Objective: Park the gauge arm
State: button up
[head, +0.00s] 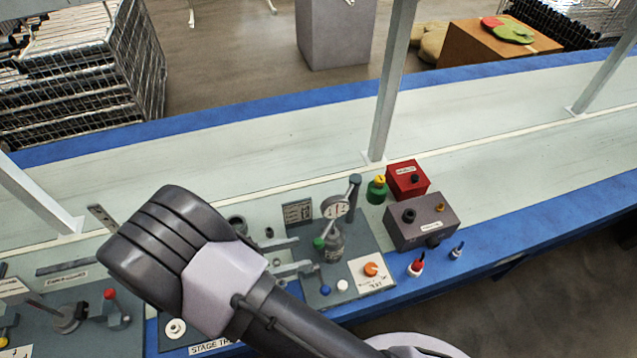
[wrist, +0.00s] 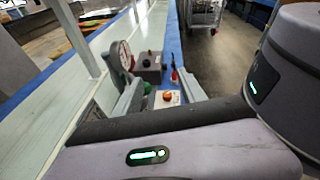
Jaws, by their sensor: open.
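The gauge, a round white dial (head: 335,207), stands beside a dark upright post (head: 355,190) on the grey panel. A green knob (head: 319,242) sits just below and left of it, by a grey labelled cylinder (head: 333,248). I cannot tell how the knob joins the gauge arm. The dial also shows in the wrist view (wrist: 125,55), beyond the left finger. My gripper (head: 305,252) is open and empty, its fingers pointing right toward the knob and cylinder. Both fingers also show in the wrist view (wrist: 160,76). My arm covers part of the panel.
A grey box (head: 420,222), a red box (head: 407,180) and a green container with a yellow top (head: 377,190) stand right of the gauge. An orange knob (head: 371,269) sits on a white plate in front. A white post (head: 390,90) rises behind. The pale bench behind is clear.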

aim_at(321, 241)
jog(key=s+a+f+n+t, duration=0.4)
jog(key=a+f+n+t, duration=0.1)
jog(key=f+n+t, duration=0.2)
jog(key=shift+y, duration=0.3)
jog(key=x, duration=0.6)
jog(key=b+x, duration=0.1)
jog(key=x, duration=1.1)
jog(key=shift+w+f, duration=0.1)
jog(key=shift+f, duration=0.2)
jog(key=shift+a, duration=0.1)
grip_shut()
